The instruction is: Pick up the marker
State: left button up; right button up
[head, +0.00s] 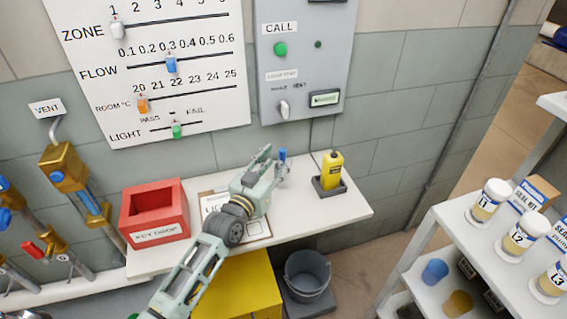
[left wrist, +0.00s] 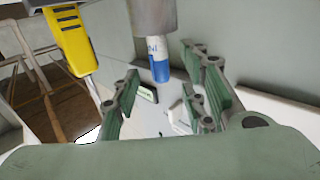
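The marker has a blue cap and shows in the head view (head: 283,154) at the back of the white shelf. In the left wrist view the marker (left wrist: 158,64) shows its blue end and white body, with the other end in a grey cylindrical holder (left wrist: 154,18). My left gripper (head: 272,163) is open and reaches over the shelf close to the marker. In the left wrist view its green fingers (left wrist: 160,90) are spread to either side, with the marker between them in the picture; I see no finger touching it. My right gripper is not in view.
A yellow device (head: 332,168) stands in a dark dock right of the marker. A red key drop box (head: 153,213) and a clipboard (head: 258,228) are on the white shelf (head: 330,210). A control panel (head: 303,60) is on the wall behind.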

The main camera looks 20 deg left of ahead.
aim_at(281, 158)
pick_arm(q)
jog(key=w, duration=0.4)
jog(key=shift+d+f, duration=0.25)
jog(key=shift+d, duration=0.1)
jog(key=shift+w, duration=0.2)
jog(key=shift+c, duration=1)
jog(key=c, duration=0.6)
jog(key=shift+c, duration=0.8)
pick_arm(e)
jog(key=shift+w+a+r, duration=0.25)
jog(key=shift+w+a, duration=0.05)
